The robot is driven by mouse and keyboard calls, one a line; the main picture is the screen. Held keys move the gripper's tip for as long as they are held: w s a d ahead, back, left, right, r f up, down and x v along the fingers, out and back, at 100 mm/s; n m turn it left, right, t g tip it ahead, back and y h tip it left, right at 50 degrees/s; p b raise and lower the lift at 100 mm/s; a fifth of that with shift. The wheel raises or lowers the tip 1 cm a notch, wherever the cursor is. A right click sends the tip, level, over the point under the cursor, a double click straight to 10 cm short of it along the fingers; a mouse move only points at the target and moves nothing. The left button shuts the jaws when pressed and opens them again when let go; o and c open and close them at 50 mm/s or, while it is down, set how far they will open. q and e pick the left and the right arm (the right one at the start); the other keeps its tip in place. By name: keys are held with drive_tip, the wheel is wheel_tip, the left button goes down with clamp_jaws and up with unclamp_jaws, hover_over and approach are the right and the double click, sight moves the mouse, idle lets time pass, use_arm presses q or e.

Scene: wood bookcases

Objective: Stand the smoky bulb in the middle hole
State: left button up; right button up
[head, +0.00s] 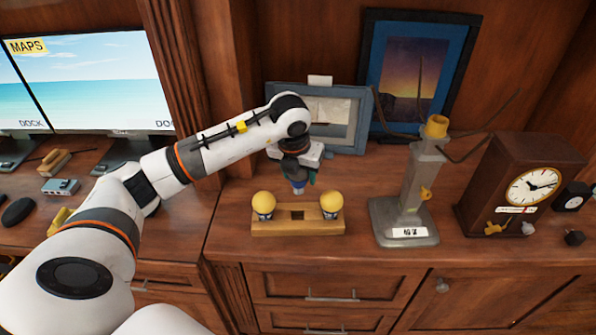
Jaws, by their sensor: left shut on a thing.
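A pale wooden block (284,228) lies near the front edge of the cabinet top. A yellow bulb (263,200) stands at its left end and another yellow bulb (331,201) at its right end. The dark middle hole (297,214) between them is empty. My left gripper (298,181) points down just above and behind this hole. It is shut on a small blue-grey thing (298,188), probably the smoky bulb. The gripper hides most of it, and its lower end appears apart from the block. My right gripper is out of view.
A grey metal stand (404,235) with a yellow top is right of the block, then a wooden clock (518,180). A grey frame (345,135) and a blue-matted picture (414,75) lean behind. Monitors (95,80) stand left. The cabinet top directly left of the block is clear.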

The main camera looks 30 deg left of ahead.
sight(298, 194)
use_arm(q)
drive_tip(key=shift+s, duration=0.15)
drive_tip(key=shift+f+b, duration=1.05)
drive_tip(key=shift+f, duration=0.05)
wheel_tip(298, 194, down, 3)
drive_tip(key=b, duration=0.2)
drive_tip(key=shift+f+b, duration=0.15)
drive_tip(key=shift+b, duration=0.2)
drive_tip(key=shift+f+b, duration=1)
drive_tip(key=shift+f, duration=0.25)
drive_tip(key=shift+f+b, duration=0.65)
drive_tip(key=shift+s+a+f+b, duration=0.1)
drive_tip(key=shift+a+f+b, duration=0.15)
drive_tip(key=shift+f+b, duration=0.3)
drive_tip(key=shift+f, duration=0.45)
